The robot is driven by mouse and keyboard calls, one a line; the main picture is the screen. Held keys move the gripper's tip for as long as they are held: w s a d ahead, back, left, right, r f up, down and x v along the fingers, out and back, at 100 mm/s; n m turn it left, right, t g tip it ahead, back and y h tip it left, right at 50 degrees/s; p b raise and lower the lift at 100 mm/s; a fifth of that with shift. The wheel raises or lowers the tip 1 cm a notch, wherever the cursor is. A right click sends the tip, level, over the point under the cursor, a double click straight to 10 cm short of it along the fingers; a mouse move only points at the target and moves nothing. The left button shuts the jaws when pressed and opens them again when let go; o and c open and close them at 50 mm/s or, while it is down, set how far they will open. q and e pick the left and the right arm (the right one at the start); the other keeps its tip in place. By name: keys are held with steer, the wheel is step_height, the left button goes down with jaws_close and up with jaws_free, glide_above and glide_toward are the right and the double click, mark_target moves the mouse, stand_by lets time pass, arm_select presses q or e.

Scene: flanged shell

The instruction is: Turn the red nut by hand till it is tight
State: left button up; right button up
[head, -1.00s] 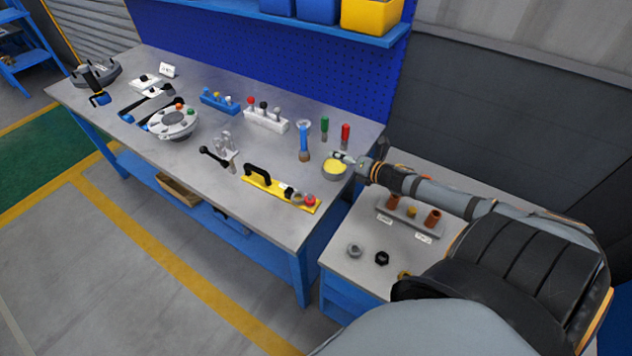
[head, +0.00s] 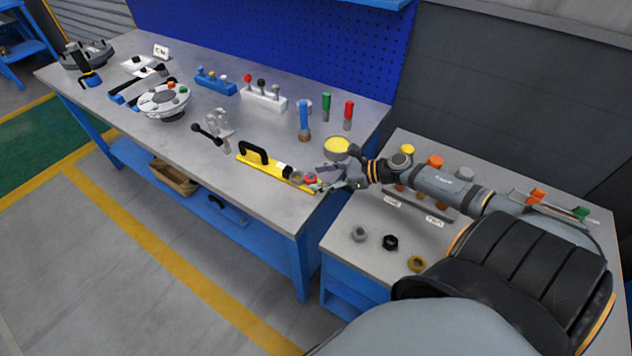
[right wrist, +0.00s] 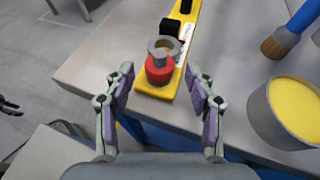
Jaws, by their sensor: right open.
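The red nut (head: 311,180) is at the near right end of a yellow bar (head: 262,174) with a black handle, close to the bench's front edge. A grey ring (right wrist: 164,46) sits right by the red nut (right wrist: 158,70) in the right wrist view. My right gripper (head: 325,178) is open, just right of the nut in the head view. In the right wrist view my right gripper (right wrist: 160,84) has its two fingers spread wide, with the nut in line with the gap between them and no finger touching it.
A grey cup of yellow stuff (right wrist: 290,108) stands right of the gripper, with a blue-handled brush (head: 304,120) behind it. A toggle clamp (head: 216,128) is left of the bar. The lower side table (head: 345,262) holds several loose nuts.

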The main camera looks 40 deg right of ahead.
mark_target(311, 180)
steer(key=shift+x, duration=0.95)
steer(key=c, duration=1.1)
steer(key=m+t+h+p, duration=0.1)
steer(key=p, duration=0.1)
steer(key=m+h+p, duration=0.2)
steer(key=p, duration=0.1)
steer(key=r+m+t+h+p, duration=0.1)
steer(key=p, duration=0.1)
steer(key=shift+s+a+m+t, duration=0.2)
steer(key=shift+a+m+t, duration=0.1)
steer(key=shift+c, duration=0.2)
steer(key=shift+f+h+p, duration=0.15)
steer(key=shift+h+p, duration=0.35)
steer(key=shift+f+m, duration=0.15)
steer(key=shift+m, duration=0.15)
steer(key=shift+f, duration=0.15)
